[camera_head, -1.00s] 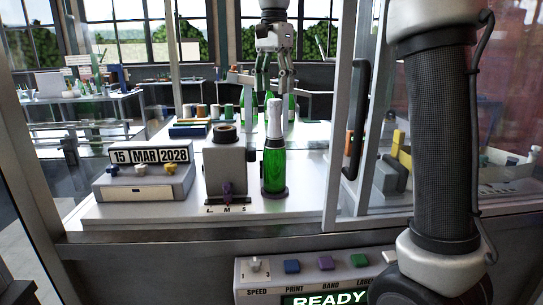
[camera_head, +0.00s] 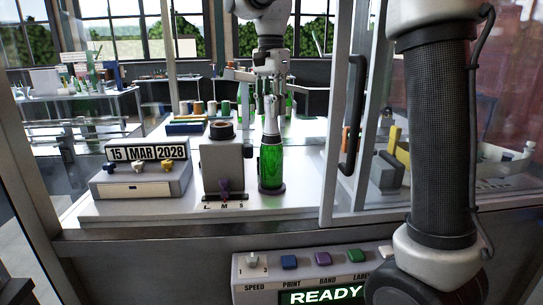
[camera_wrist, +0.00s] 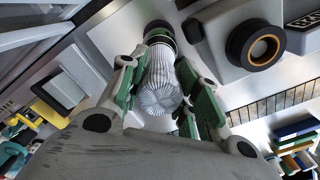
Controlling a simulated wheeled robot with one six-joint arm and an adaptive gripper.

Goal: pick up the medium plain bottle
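A green bottle (camera_head: 271,165) with a silver foil top stands upright on a dark round base at the front of the white machine bed. My gripper (camera_head: 269,92) points down over its neck in the head view. In the wrist view the silver foil top (camera_wrist: 160,97) lies between the green-padded fingers (camera_wrist: 163,85). The fingers look open around it; I cannot tell whether a pad touches. Other green bottles (camera_head: 289,104) stand behind, partly hidden by my gripper. I cannot tell from size which bottle is the medium plain one.
A grey block (camera_head: 222,168) with a dark ring on top stands close left of the bottle. A date box (camera_head: 140,180) is farther left, with spools (camera_head: 197,108) behind. A framed glass door (camera_head: 340,140) stands to the right.

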